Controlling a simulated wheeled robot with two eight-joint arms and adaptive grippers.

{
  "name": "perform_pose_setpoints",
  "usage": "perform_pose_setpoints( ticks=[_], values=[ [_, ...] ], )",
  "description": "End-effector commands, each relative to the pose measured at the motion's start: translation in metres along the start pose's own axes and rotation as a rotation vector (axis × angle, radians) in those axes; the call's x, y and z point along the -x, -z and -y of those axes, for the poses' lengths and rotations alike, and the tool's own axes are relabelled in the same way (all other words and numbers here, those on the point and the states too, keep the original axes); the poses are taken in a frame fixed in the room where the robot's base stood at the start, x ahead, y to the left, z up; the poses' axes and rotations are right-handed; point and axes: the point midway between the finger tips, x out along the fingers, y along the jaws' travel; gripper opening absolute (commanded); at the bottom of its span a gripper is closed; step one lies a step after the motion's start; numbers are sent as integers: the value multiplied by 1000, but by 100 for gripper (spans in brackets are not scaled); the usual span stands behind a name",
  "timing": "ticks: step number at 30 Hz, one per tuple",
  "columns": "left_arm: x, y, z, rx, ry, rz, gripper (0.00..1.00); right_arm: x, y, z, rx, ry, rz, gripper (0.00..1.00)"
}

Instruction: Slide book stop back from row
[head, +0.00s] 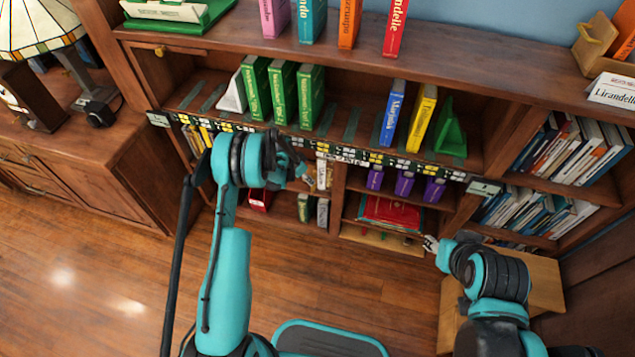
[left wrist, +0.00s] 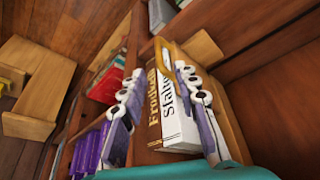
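My left gripper (head: 297,168) is at the middle shelf section in the head view. In the left wrist view its two fingers (left wrist: 160,92) are apart, with a white and tan book (left wrist: 178,125) seen between and beyond them; I cannot tell if they touch it. A light wooden piece (left wrist: 203,48), possibly a book stop, stands beside that book. The small books there also show in the head view (head: 323,175). On the shelf above, a white wedge stop (head: 234,93) leans by green books (head: 284,90), and a green stop (head: 449,130) stands right of a yellow book (head: 421,118). My right gripper (head: 431,243) is near the lower shelf.
Purple books (head: 404,184) stand right of the middle section, above a red book (head: 390,213). Upright dividers and shelf edges bound the bays. A lamp (head: 38,30) sits at the left. The floor (head: 110,265) is clear.

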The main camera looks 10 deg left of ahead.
Motion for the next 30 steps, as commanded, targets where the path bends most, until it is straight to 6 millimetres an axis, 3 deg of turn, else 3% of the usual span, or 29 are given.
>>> perform_pose_setpoints(
  ticks=[12,25,28,30],
  values=[
    [-64,0,0,-1,0,0,31,-22,-16,0,0,0,0,40],
    [-74,0,0,0,1,0,31,-24,-17,0,0,0,0,40],
    [-74,0,0,0,1,0,4,-24,-17,0,0,0,0,40],
    [-74,0,0,0,1,0,0,-24,-17,0,0,0,0,40]
  ],
)
